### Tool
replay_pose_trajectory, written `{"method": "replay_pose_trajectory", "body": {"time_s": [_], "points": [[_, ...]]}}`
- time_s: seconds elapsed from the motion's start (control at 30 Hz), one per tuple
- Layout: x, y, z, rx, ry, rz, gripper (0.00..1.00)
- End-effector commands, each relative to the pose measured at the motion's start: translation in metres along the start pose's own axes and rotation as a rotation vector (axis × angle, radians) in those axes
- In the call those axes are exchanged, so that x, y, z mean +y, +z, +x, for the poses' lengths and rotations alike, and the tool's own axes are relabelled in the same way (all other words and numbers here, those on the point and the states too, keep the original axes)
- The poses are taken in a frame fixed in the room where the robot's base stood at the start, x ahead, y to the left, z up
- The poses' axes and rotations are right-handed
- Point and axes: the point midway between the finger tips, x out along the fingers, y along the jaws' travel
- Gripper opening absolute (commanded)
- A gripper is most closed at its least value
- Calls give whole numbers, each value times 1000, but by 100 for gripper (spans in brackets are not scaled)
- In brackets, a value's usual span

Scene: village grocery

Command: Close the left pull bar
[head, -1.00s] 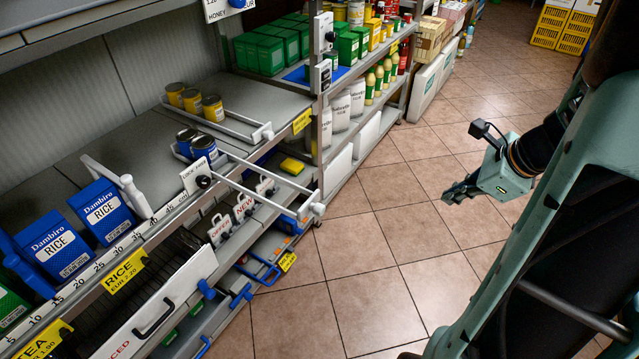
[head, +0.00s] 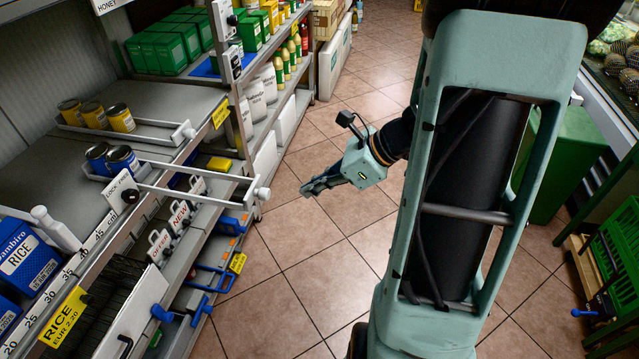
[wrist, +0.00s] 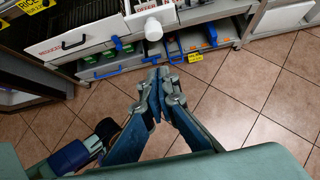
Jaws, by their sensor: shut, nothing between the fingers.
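A white pull bar (head: 200,189) with two blue tins (head: 122,160) at its back sticks out well past the shelf's front edge in the head view. Its front crosspiece ends in a round white knob (head: 262,193); a white knob also shows in the wrist view (wrist: 153,30). A second pull bar (head: 158,138), with yellow tins (head: 97,115) behind it, sits farther back and mostly within the shelf. My gripper (head: 309,188) is shut and empty over the aisle, right of the extended bar and apart from it. Its fingers also show in the wrist view (wrist: 158,78).
Lower shelf drawers with blue handles (head: 212,281) stick out below the bar. Rice boxes (head: 28,256) and a white upright handle (head: 56,229) stand at left. The tiled floor (head: 300,260) is clear. A green crate (head: 618,255) is at right.

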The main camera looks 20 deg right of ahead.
Motion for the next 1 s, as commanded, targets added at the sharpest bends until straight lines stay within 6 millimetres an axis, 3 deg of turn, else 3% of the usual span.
{"method": "replay_pose_trajectory", "body": {"time_s": [0.03,0.2,0.4,1.0], "points": [[1,-2,15,0,5,0,0],[1,-2,50,1,4,0,0],[0,20,67,1,1,-2,0],[0,30,75,1,0,-1,0]]}}
